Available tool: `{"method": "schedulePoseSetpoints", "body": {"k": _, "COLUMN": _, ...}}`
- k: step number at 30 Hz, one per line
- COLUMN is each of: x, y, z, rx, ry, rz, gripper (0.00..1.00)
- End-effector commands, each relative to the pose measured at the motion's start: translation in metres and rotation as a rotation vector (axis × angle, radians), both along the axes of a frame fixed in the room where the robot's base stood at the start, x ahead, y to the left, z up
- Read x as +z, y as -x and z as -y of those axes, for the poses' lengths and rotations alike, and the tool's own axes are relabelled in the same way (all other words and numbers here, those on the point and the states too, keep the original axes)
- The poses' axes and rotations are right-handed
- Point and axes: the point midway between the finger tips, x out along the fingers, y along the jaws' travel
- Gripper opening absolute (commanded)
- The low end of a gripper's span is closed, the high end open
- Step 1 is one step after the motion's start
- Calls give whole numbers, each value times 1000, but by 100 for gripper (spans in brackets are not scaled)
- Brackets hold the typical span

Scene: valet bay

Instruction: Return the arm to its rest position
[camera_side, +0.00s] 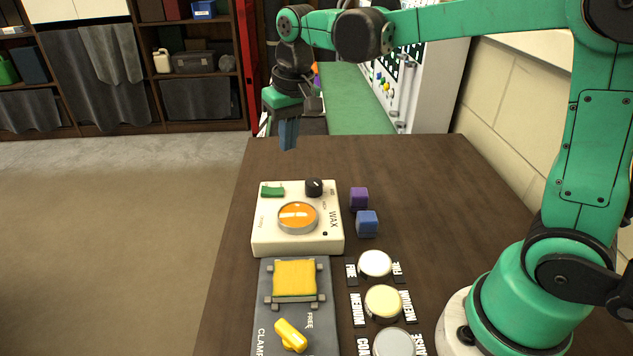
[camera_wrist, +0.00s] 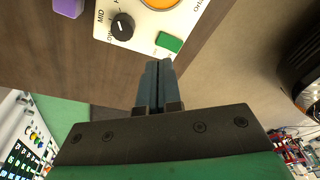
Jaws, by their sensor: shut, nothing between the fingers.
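My green arm reaches in from the right in the side view. My gripper (camera_side: 288,148) hangs pointing down past the far end of the brown table (camera_side: 420,190), above and beyond the cream WAX box. In the wrist view my gripper (camera_wrist: 158,66) shows its two dark fingers pressed together with nothing between them. The cream WAX box (camera_side: 262,240) has an orange round lens (camera_side: 297,217), a black knob (camera_side: 314,187) and a green switch (camera_side: 272,190). The knob (camera_wrist: 122,27) and switch (camera_wrist: 169,43) also show in the wrist view, apart from the fingers.
A purple cube (camera_side: 359,197) and a blue cube (camera_side: 367,223) stand right of the box. A grey clamp plate (camera_side: 268,318) holds a yellow block (camera_side: 295,278) and a yellow lever (camera_side: 290,335). Round pads (camera_side: 383,301) lie beside it. Shelves (camera_side: 190,75) stand behind.

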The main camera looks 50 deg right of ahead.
Motion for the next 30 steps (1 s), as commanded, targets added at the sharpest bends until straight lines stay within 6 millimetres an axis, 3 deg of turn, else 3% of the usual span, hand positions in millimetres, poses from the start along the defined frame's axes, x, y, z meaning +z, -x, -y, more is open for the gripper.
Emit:
{"method": "schedulePoseSetpoints", "body": {"k": 6, "x": 10, "y": 54, "z": -1, "rx": 81, "ry": 22, "rz": 195, "gripper": 0}}
{"method": "schedulePoseSetpoints", "body": {"k": 13, "x": -4, "y": 96, "z": -1, "rx": 148, "ry": 55, "rz": 371, "gripper": 0}}
{"method": "schedulePoseSetpoints", "body": {"k": 19, "x": -15, "y": 110, "z": -2, "rx": 176, "ry": 72, "rz": 444, "gripper": 0}}
{"method": "schedulePoseSetpoints", "body": {"k": 30, "x": -16, "y": 111, "z": -2, "rx": 179, "ry": 74, "rz": 451, "gripper": 0}}
